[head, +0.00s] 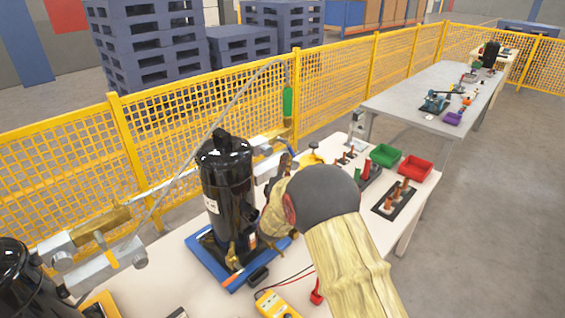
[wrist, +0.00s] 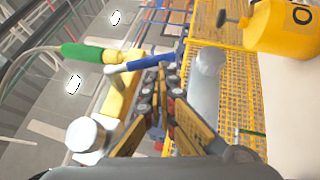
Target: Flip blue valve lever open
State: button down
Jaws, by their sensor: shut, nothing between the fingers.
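The blue valve lever (wrist: 148,62) shows in the wrist view as a slim blue handle lying nearly level across the picture, just beyond my fingertips. Its left end meets a pale joint by the yellow valve body (wrist: 122,88). My gripper (wrist: 162,74) is shut and empty, with its tips close to the right part of the lever. I cannot tell whether they touch it.
A green hose sleeve (wrist: 82,52) lies left of the lever. A silver cylinder (wrist: 205,88) stands close on the right, with a yellow part (wrist: 280,28) beyond. In the head view a black compressor (head: 226,185) stands left of my arm, before the yellow fence (head: 190,130).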

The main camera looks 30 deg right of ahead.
jog(key=shift+w+d, duration=0.2)
jog(key=shift+d, duration=0.3)
jog(key=shift+w+d, duration=0.2)
jog(key=shift+d, duration=0.45)
dwell(0.9)
